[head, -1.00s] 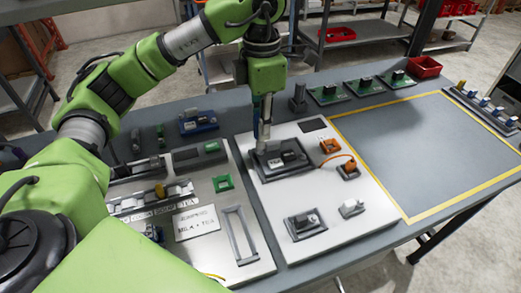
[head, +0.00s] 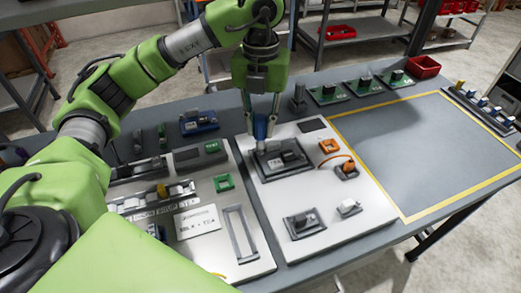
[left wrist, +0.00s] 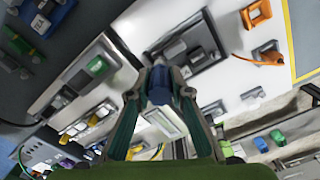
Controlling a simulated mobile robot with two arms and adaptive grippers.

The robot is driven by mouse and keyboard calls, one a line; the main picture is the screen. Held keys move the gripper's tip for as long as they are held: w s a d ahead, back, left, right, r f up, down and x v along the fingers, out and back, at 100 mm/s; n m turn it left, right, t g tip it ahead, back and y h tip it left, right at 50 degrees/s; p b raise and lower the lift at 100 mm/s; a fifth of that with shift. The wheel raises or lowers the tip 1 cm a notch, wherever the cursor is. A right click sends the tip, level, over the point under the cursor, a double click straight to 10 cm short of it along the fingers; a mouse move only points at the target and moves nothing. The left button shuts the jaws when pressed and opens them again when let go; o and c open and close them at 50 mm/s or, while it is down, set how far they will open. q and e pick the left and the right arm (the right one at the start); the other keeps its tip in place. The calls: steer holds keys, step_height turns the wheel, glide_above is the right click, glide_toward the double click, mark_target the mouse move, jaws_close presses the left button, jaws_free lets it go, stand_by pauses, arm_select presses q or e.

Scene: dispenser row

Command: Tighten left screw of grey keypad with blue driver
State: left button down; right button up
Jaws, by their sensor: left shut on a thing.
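The grey keypad (head: 284,163) is a dark-framed unit on the white panel, below my left gripper in the head view. My left gripper (head: 261,122) points down and is shut on the blue driver (head: 260,130), which is upright over the keypad's left edge. I cannot tell whether the driver tip touches the left screw; the screw itself is too small to make out. In the left wrist view the blue driver (left wrist: 160,82) sits between the two fingers, with the keypad (left wrist: 190,48) just beyond it. My right gripper is not in view.
The white panel (head: 330,190) also carries an orange part (head: 328,146) and a lower dark-framed unit (head: 304,223). The yellow-bordered area (head: 425,150) at right is clear.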

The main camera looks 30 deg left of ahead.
arm_select(q)
steer(key=n+p, duration=0.1)
steer(key=n, duration=0.7)
steer(key=shift+r+n+p, duration=0.1)
steer(key=shift+n+p, duration=0.2)
steer(key=n, duration=0.2)
steer(key=shift+n, duration=0.3)
steer(key=shift+s+f+n, duration=0.1)
steer(key=shift+f+n, duration=0.3)
steer(key=shift+n, duration=0.8)
steer(key=shift+f, duration=0.15)
steer(key=shift+f, duration=0.4)
